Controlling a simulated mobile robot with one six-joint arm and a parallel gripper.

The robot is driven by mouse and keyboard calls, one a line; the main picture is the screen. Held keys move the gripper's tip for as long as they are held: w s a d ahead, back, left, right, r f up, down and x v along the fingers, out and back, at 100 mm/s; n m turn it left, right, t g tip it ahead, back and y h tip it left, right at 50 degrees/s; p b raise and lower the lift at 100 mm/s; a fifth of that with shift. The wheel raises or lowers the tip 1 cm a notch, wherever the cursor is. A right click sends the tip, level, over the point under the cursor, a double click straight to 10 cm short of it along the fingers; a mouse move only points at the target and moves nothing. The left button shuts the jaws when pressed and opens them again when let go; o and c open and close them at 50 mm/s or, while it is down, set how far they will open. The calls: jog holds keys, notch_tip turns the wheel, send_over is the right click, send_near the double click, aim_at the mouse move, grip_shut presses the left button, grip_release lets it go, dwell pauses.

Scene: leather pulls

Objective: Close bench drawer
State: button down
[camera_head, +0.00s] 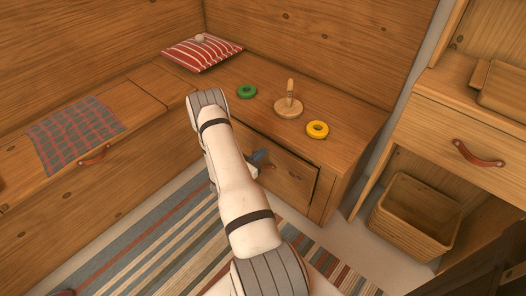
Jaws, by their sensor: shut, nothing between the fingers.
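The bench drawer (292,183) is in the front of the wooden bench (350,135), right of my arm. A dark gap runs along its top and right edges; I cannot tell how far it stands out. Its left part is hidden behind my arm. My gripper (259,160) shows only partly, as a small blue-grey shape beside my arm, in front of the drawer's upper left part. It is shut and empty. I cannot tell whether it touches the drawer. The drawer's pull is mostly hidden near the gripper.
On the bench top are a green ring (246,91), a wooden peg stand (289,106), a yellow ring (317,129) and a striped cushion (202,52). A plaid cloth (75,134) lies left. A desk drawer (470,138) and basket (415,215) stand right. A striped rug (130,240) covers the floor.

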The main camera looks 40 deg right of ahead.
jog(key=a+p, duration=0.2)
jog(key=a, duration=0.9)
jog(key=shift+s+a, duration=0.2)
jog(key=shift+s, duration=0.2)
jog(key=shift+f, duration=0.1)
jog(key=s+a+r+m+g+y+p, duration=0.15)
jog(key=r+m+p, duration=0.25)
jog(key=r, duration=0.7)
jog(key=s+a+r+m+g+y+p, duration=0.1)
jog(key=a+r+m+g+y+p, duration=0.2)
jog(key=r, duration=0.8)
jog(key=s+r+m+g+y+p, duration=0.1)
jog(key=s+r+m+g+p, duration=0.25)
jog(key=r, duration=0.75)
jog(key=s+a+r+m+t+y+p, duration=0.2)
jog(key=a+r+p, duration=0.4)
jog(key=r, duration=0.5)
jog(key=s+a+r+m+t+y+p, duration=0.3)
jog(key=a+r, duration=0.5)
jog(key=r, duration=0.3)
jog(key=s+a+r+m+t+y+p, duration=0.3)
jog(key=a+r+y+p, duration=0.4)
jog(key=r, duration=0.4)
jog(key=shift+s+a+t+p, duration=0.35)
jog(key=shift+s+t+p, duration=0.15)
jog(key=shift+s+p, duration=0.4)
jog(key=shift+d+m+y, duration=0.1)
jog(key=shift+m+y, duration=0.15)
